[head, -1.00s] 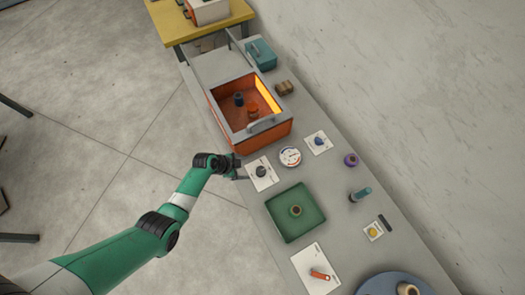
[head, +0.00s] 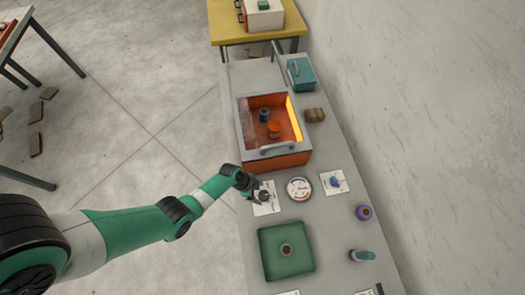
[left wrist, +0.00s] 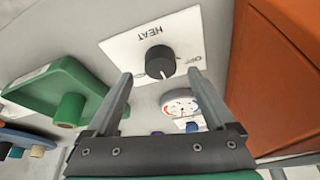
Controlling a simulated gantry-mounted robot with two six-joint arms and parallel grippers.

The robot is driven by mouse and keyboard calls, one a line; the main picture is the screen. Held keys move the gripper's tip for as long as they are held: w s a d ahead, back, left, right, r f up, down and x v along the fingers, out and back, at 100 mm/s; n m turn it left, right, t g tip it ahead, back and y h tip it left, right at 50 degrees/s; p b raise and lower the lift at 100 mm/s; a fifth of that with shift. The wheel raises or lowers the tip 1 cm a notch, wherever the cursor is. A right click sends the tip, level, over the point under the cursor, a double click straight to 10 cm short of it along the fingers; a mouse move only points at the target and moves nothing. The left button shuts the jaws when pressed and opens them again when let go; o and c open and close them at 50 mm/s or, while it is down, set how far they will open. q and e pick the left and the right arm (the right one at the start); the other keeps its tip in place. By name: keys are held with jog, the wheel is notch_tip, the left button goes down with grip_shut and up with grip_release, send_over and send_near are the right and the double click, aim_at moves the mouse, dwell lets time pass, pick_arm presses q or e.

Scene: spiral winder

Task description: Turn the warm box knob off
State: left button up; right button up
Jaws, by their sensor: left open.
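The black heat knob (left wrist: 159,60) sits on a white card marked HEAT (left wrist: 125,50), seen upside down in the left wrist view. Lettering that looks like OFF shows at the right; the left finger may hide other marks. The knob's pale pointer line faces the gripper side. My left gripper (left wrist: 161,76) is open, its fingers on either side of the knob with gaps visible. In the head view my left gripper (head: 253,189) is at the knob card (head: 266,207). The orange warm box (head: 282,161) stands just behind, with a glowing yellow strip (head: 293,118) inside.
A round gauge (head: 299,188) and a card with a blue knob (head: 334,183) are to the right. A green tray (head: 266,268) lies in front. A teal box (head: 301,74) and brown block (head: 315,115) stand farther back, near the wall.

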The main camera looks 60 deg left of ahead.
aim_at(263, 195)
pick_arm(q)
jog(key=b+x, duration=0.1)
jog(key=x, duration=0.3)
jog(key=shift+b, duration=0.4)
pick_arm(e)
notch_tip(263, 195, down, 3)
jog(key=shift+f, duration=0.1)
pick_arm(q)
jog(key=shift+c, duration=0.3)
jog(key=c, duration=1.3)
